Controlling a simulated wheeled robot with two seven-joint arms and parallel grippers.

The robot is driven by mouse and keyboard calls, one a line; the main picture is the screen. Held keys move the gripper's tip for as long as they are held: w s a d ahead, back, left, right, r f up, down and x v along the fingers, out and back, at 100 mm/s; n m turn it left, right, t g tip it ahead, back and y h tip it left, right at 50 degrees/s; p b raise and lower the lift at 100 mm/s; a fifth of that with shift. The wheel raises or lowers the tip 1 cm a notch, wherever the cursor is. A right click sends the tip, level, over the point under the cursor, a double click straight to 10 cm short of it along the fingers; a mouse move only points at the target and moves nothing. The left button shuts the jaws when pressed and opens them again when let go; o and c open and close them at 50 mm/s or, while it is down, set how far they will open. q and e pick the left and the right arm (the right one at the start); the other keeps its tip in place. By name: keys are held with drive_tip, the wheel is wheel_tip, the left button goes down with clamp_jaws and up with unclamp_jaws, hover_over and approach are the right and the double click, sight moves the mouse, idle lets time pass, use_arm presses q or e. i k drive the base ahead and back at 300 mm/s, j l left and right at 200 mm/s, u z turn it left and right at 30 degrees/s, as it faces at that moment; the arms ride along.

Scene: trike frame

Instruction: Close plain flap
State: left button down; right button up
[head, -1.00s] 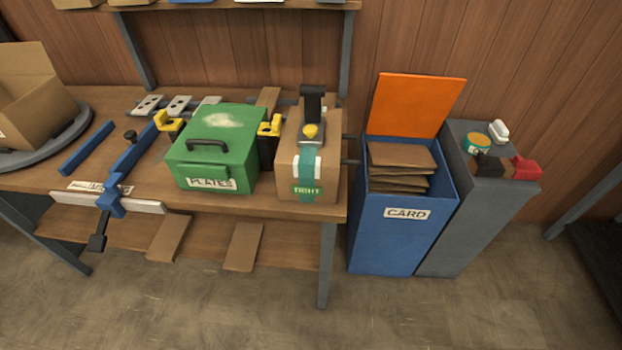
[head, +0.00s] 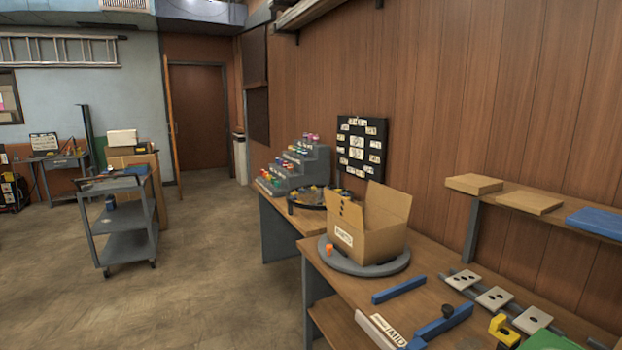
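An open cardboard box (head: 372,242) sits on a grey round turntable (head: 372,269) on the workbench. One flap (head: 388,204) stands up at its right side and looks plain. Another flap (head: 345,212) stands up at its left side and has small dark marks. A white label with dark lettering is on the box's left face. I cannot tell how the box's other flaps lie, and its inside is mostly hidden. Neither of my grippers is in view.
A small orange thing (head: 329,249) is at the turntable's left edge. Blue bars (head: 399,290) and grey plates with holes lie on the bench at right. A stepped rack (head: 298,168) stands beyond the box. A grey cart (head: 122,222) stands left; the floor between is clear.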

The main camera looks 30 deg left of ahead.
sight(398, 203)
drive_tip(key=j+u, duration=0.25)
drive_tip(key=u, duration=0.2)
drive_tip(key=i+j, duration=0.25)
drive_tip(key=j, duration=0.15)
drive_tip(key=i+j, duration=0.25)
drive_tip(key=j+z, duration=0.05)
drive_tip(key=j, duration=0.05)
